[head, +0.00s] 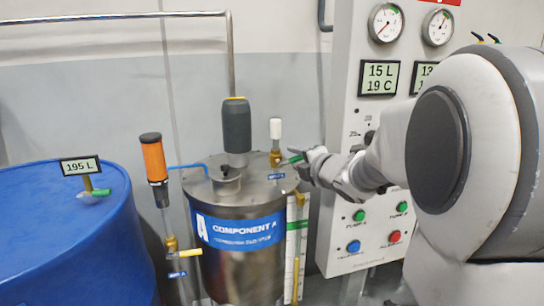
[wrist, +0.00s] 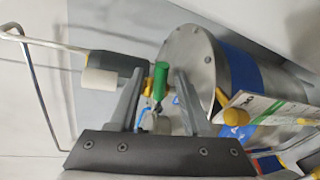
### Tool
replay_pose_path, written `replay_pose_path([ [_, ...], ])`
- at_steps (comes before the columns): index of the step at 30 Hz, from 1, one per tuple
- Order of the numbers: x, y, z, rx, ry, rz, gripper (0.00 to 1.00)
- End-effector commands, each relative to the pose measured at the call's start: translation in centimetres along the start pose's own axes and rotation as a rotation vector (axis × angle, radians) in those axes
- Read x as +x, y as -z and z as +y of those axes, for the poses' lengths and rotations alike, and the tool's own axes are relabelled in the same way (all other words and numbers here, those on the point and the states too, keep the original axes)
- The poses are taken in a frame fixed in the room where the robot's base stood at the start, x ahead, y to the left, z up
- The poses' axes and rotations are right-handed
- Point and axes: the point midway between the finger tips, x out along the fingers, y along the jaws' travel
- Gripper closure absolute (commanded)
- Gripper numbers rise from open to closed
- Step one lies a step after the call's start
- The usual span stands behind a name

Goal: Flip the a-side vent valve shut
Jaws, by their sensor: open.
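The a-side vent valve is a small brass fitting (head: 275,158) with a white cap (head: 275,128), on the lid of the steel Component A tank (head: 240,262). Its green lever (head: 291,160) points out to the right, toward my gripper (head: 303,165), which comes in from the right at lid height. In the wrist view, the green lever (wrist: 161,78) lies between the two open fingers of my gripper (wrist: 158,78). I cannot tell whether either finger touches it. My gripper partly covers the lever's outer end in the head view.
A grey motor (head: 236,125) stands on the lid left of the valve. An orange-topped filter (head: 153,158) and a blue drum (head: 70,240) are further left. A white control panel (head: 340,130) with gauges and buttons stands close on the right, behind my arm.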

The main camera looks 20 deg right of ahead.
Motion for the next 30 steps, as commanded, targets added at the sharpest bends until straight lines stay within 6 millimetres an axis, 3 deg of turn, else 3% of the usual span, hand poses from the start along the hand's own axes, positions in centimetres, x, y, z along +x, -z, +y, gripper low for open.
replay_pose_path([
  [14,-0.09,-0.09,-0.15,0.0,0.0,0.0,0.52],
  [22,-0.08,-0.08,-0.14,0.0,0.0,0.0,1.0],
  [30,-0.08,-0.07,-0.14,0.003,-0.001,0.001,1.0],
])
